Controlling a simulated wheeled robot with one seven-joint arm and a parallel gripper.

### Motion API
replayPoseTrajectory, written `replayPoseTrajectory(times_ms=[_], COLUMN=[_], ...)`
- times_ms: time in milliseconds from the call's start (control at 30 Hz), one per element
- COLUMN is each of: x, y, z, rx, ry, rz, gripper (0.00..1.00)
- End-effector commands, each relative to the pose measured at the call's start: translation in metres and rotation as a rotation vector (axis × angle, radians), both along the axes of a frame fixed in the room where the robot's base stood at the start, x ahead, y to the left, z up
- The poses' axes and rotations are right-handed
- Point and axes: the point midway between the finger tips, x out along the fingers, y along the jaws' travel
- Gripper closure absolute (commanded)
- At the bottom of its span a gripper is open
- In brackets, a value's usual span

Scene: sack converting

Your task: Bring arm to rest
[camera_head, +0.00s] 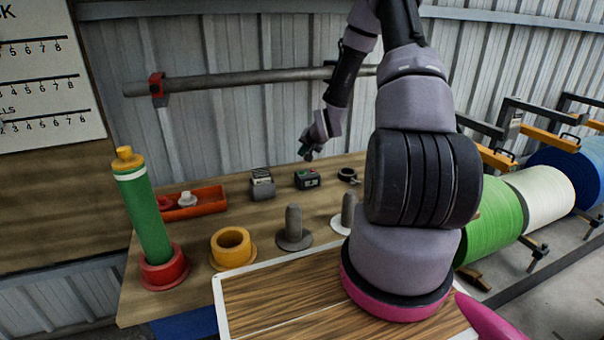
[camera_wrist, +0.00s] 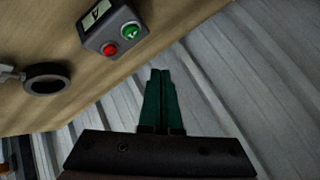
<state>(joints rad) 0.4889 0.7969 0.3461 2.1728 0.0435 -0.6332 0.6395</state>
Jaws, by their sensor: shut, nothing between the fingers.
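My gripper (camera_wrist: 160,72) shows in the wrist view with its two green fingers closed together and nothing between them. In the head view my gripper (camera_head: 308,156) hangs at the end of my arm, above the back part of the wooden bench (camera_head: 285,225), near the wall. A small grey box (camera_head: 307,178) with a red and a green button sits on the bench just below it. The box also shows at the top of the wrist view (camera_wrist: 112,32), apart from the fingers.
A green cylinder (camera_head: 147,215) stands in a red ring holder at the left. A yellow ring (camera_head: 232,247), a grey peg (camera_head: 294,230) and a red tray (camera_head: 199,203) are on the bench. A pipe (camera_head: 230,81) runs along the wall. Large rolls (camera_head: 541,197) stand at the right.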

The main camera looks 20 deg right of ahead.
Motion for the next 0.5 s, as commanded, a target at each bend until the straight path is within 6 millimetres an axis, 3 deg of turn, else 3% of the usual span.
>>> replayPoseTrajectory(times_ms=[333,500], x=[0.000,-0.007], y=[0.000,0.003], z=[0.007,0.057], rx=[-0.010,-0.076], ry=[0.003,0.025], rz=[0.005,0.038], gripper=[1.00,1.00])
